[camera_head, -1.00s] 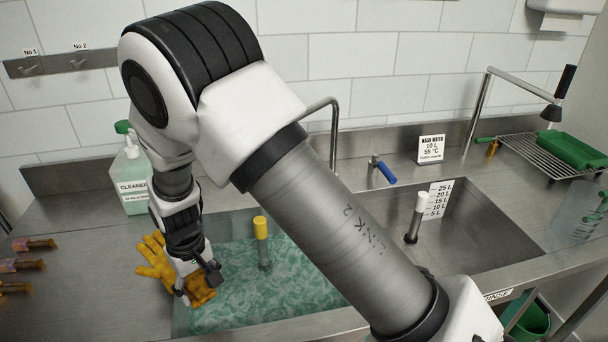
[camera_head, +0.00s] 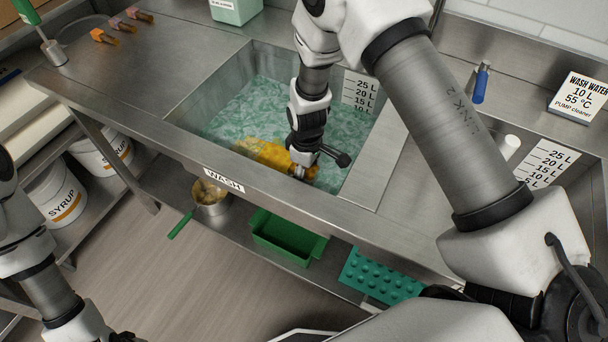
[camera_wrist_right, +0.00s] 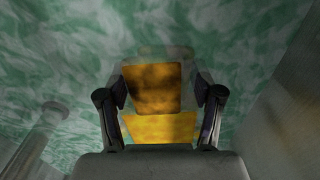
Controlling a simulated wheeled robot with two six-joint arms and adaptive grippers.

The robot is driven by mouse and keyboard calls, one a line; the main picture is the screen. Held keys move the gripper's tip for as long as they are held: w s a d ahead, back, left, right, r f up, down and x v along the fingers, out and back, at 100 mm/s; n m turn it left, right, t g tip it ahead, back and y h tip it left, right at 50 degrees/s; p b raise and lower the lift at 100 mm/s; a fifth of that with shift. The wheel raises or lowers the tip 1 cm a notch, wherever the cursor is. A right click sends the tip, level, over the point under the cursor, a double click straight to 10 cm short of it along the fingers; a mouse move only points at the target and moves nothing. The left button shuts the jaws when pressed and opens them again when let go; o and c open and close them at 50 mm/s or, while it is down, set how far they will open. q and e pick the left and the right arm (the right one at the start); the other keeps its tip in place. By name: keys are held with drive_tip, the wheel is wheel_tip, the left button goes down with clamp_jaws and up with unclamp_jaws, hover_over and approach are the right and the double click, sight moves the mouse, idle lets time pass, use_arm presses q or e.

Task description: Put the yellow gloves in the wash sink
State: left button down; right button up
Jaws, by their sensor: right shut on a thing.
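The yellow gloves (camera_head: 262,153), with brownish stains, lie in the wash sink (camera_head: 190,107) along its near wall, at the foamy green water. My right gripper (camera_head: 298,172) reaches down into the sink and is shut on the gloves at their right end. In the right wrist view the gloves (camera_wrist_right: 158,90) show between the two dark fingers (camera_wrist_right: 160,118), with green swirling water around them. Part of the gloves is hidden behind the gripper.
A pot (camera_head: 210,198), a green tray (camera_head: 288,240) and syrup buckets (camera_head: 56,196) sit below. Several orange-brown pieces (camera_head: 104,37) lie on the counter at the left.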

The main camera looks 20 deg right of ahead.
drive_tip(key=shift+d+f, duration=0.1)
drive_tip(key=shift+f, duration=1)
drive_tip(key=shift+s+f, duration=0.1)
drive_tip(key=o, duration=1.3)
wheel_tip(320, 180, up, 12)
drive_tip(key=shift+r+b, duration=0.1)
drive_tip(key=shift+b, duration=0.35)
